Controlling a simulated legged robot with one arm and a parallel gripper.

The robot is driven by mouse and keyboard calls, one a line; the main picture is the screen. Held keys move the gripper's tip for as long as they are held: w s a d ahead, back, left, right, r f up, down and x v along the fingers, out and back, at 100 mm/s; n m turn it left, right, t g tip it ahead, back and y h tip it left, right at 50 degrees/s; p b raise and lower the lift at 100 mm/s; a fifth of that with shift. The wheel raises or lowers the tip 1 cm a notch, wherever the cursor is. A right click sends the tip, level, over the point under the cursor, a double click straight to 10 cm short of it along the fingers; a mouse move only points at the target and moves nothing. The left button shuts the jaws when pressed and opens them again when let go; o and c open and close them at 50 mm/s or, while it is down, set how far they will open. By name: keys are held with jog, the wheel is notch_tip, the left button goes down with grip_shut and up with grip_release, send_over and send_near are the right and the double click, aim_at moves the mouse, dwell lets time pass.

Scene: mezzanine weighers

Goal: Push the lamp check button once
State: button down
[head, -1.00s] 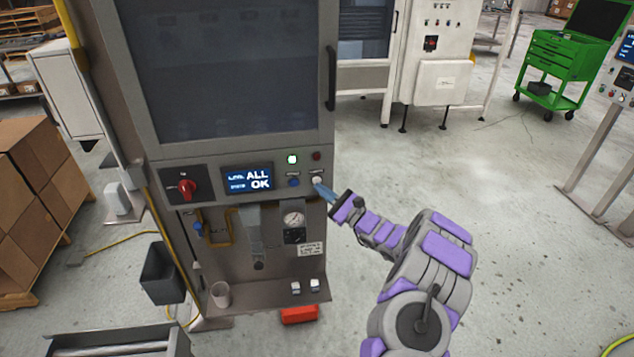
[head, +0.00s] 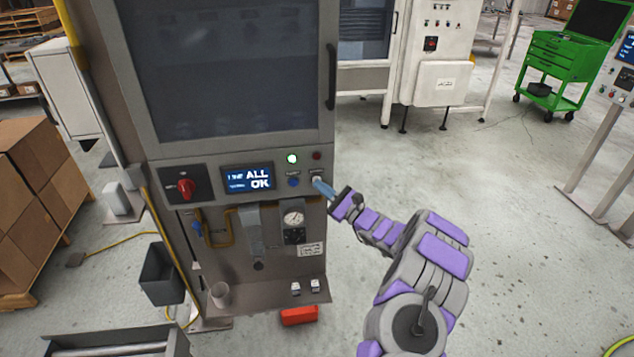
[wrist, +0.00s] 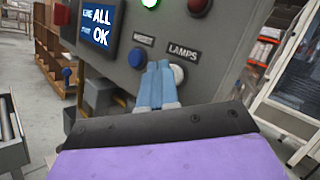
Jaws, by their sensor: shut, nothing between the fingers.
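The lamp check button is a white round button (wrist: 178,73) under the LAMPS label (wrist: 183,51) in the wrist view. In the head view it sits at the right of the machine's control panel (head: 210,180), largely hidden by my fingertips. My gripper (head: 318,183) is shut and empty, its blue fingers reaching to the panel from the right. In the wrist view its fingertips (wrist: 158,67) overlap the left part of the white button. I cannot tell whether they touch it or whether it is pressed in.
A blue button (wrist: 136,57) is just left of my fingertips. Above are a lit green lamp (head: 292,158) and a dark red round fitting (head: 317,156). A screen (head: 248,178) reads ALL OK. A red rotary switch (head: 185,187) is farther left. A gauge (head: 293,218) sits below.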

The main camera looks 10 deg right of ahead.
jog(key=shift+w, duration=0.25)
jog(key=shift+s, duration=0.1)
dwell(0.5)
jog(key=shift+s, duration=0.7)
jog(key=shift+s, duration=0.1)
jog(key=shift+s+p, duration=0.35)
jog(key=shift+s, duration=2.1)
